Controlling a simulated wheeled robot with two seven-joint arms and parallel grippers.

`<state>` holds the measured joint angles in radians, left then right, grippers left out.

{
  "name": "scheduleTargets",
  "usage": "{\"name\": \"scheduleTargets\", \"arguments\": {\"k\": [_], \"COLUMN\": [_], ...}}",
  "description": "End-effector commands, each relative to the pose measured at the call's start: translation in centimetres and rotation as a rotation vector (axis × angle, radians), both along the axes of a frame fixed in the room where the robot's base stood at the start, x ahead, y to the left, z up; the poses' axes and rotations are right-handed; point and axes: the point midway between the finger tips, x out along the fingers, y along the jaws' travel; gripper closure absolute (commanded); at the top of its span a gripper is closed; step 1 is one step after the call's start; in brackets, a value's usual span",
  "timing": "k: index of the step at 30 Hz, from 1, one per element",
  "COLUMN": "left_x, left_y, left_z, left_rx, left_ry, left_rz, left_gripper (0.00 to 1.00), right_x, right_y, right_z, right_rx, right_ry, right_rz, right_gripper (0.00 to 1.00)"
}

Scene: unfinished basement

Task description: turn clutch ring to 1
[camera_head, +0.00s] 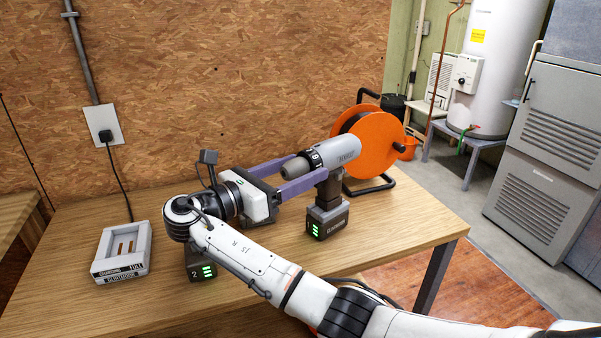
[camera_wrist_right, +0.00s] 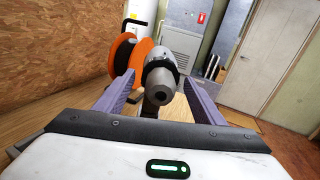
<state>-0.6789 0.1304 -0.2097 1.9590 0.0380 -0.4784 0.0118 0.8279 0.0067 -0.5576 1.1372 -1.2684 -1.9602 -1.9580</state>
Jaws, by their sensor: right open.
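A grey cordless drill (camera_head: 332,155) stands upright on its battery (camera_head: 327,222) on the wooden table, its chuck pointing left. Its dark clutch ring (camera_head: 314,158) sits behind the chuck and carries pale marks; I cannot tell which number is set. My right gripper (camera_head: 297,177) is open, its two purple fingers on either side of the drill's nose. In the right wrist view the chuck (camera_wrist_right: 161,88) and the dark clutch ring (camera_wrist_right: 160,66) show between the spread fingers (camera_wrist_right: 160,93), with gaps on both sides. My left gripper is not in view.
An orange cable reel (camera_head: 372,140) stands behind the drill. A charger (camera_head: 122,252) lies at the table's left, wired to a wall outlet (camera_head: 103,125). A second battery (camera_head: 201,266) sits beneath my right arm. The table's front right (camera_head: 400,245) is clear.

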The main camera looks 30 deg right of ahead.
Motion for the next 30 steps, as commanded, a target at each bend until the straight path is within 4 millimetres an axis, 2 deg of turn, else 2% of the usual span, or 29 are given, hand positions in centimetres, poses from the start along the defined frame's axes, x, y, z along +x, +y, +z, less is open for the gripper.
{"name": "scheduleTargets", "arguments": {"k": [3, 9, 11, 20, 30], "left_x": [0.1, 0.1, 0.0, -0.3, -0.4], "left_y": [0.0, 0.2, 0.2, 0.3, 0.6], "left_z": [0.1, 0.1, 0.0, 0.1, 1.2], "left_rx": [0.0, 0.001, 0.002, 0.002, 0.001], "left_ry": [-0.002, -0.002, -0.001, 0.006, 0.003], "left_rz": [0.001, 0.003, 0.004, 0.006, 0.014], "left_gripper": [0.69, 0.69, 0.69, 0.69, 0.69], "right_x": [0.0, 0.0, 0.0, 0.0, 0.1], "right_y": [0.0, 0.0, 0.0, 0.0, 0.1], "right_z": [0.0, 0.0, 0.0, 0.1, 0.2], "right_rx": [0.0, 0.0, 0.0, 0.005, 0.03], "right_ry": [-0.001, -0.001, -0.001, -0.039, -0.258], "right_rz": [0.0, -0.001, -0.001, -0.001, -0.001], "right_gripper": [0.37, 0.71, 0.78, 0.78, 0.78]}}
